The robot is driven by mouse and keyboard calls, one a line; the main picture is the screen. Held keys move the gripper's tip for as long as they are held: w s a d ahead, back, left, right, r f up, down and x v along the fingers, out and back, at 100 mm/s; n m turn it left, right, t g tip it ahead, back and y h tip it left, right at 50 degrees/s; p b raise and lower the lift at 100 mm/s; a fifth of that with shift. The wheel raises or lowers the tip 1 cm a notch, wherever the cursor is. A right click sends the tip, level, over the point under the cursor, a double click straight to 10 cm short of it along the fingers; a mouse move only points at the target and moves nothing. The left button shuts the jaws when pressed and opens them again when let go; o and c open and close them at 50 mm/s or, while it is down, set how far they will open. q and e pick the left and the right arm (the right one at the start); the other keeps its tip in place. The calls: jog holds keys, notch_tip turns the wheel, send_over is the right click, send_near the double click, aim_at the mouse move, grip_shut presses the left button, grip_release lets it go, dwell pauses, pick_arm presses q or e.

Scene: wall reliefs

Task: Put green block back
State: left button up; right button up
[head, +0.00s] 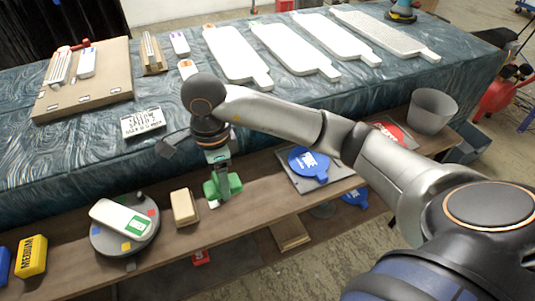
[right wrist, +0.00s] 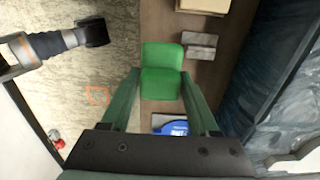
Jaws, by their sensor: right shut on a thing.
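The green block (head: 235,182) is at my right gripper (head: 222,188) in the head view, over the brown wooden shelf (head: 265,188) at the table's front. The right gripper points down and is shut on it. In the right wrist view the green block (right wrist: 162,72) sits between the two fingers of the right gripper (right wrist: 162,78). I cannot tell whether the block touches the shelf.
On the shelf, a tan block (head: 185,207) stands left of the gripper, then a round grey turntable (head: 98,240) bearing a white-and-green box (head: 122,217). A blue round paddle (head: 308,161) lies to the right. White boards (head: 238,58) lie on the cloth-covered table (head: 290,100) behind.

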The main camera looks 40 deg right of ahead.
jog(key=shift+s+d, duration=0.1)
jog(key=shift+d, duration=0.05)
jog(key=shift+d+f, duration=0.15)
jog(key=shift+d, duration=0.15)
jog(key=w+d+f, duration=0.3)
jog(key=d+f, duration=0.1)
jog(key=d, duration=0.3)
jog(key=b, duration=0.2)
send_over(258, 180)
jog(key=f, duration=0.5)
jog(key=shift+s+a, duration=0.15)
jog(key=shift+a, duration=0.15)
jog(key=f, duration=0.3)
jog(key=shift+d+f, duration=0.3)
jog(key=shift+f, duration=0.1)
